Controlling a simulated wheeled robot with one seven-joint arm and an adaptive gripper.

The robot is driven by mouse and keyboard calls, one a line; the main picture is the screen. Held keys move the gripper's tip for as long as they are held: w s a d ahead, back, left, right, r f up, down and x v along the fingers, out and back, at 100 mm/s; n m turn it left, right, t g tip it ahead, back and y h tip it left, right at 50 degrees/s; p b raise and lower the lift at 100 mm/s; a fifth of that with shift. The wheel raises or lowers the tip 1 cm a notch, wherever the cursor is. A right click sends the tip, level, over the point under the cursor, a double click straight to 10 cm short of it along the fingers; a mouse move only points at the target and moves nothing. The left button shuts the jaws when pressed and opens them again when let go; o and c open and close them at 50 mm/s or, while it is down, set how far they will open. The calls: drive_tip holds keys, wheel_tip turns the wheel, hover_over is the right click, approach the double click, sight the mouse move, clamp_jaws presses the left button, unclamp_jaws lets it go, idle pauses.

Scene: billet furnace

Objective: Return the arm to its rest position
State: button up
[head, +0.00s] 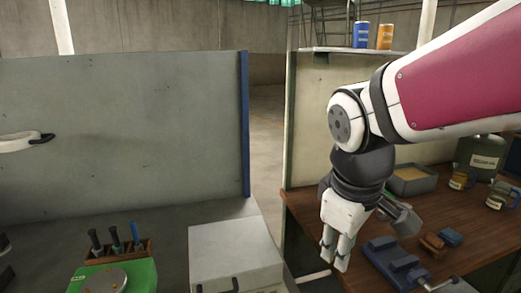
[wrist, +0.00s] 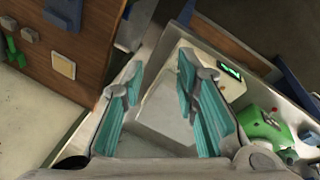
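My arm reaches in from the right in the head view and bends down at the wrist. My gripper touches nothing that I can see.
The workbench holds a blue-grey vise (head: 392,262), brown blocks (head: 433,243), a tray (head: 412,180), jars and a canister (head: 480,155). A green device (head: 115,278) and a wooden tool rack (head: 118,252) stand left. A grey partition (head: 120,130) stands behind; a floor gap separates the panels.

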drive_tip(key=s+d+r+m+t, duration=0.1)
drive_tip(key=s+d+m, duration=0.1)
drive_tip(key=s+m, duration=0.2)
drive_tip(key=s+d+r+m+t+y, duration=0.1)
drive_tip(key=s+d+m, duration=0.2)
drive_tip(key=s, duration=0.3)
drive_tip(key=shift+s+d+r+m+t, duration=0.2)
drive_tip(key=shift+s+r+m+t, duration=0.15)
drive_tip(key=shift+m, duration=0.45)
drive_tip(key=shift+w, duration=0.1)
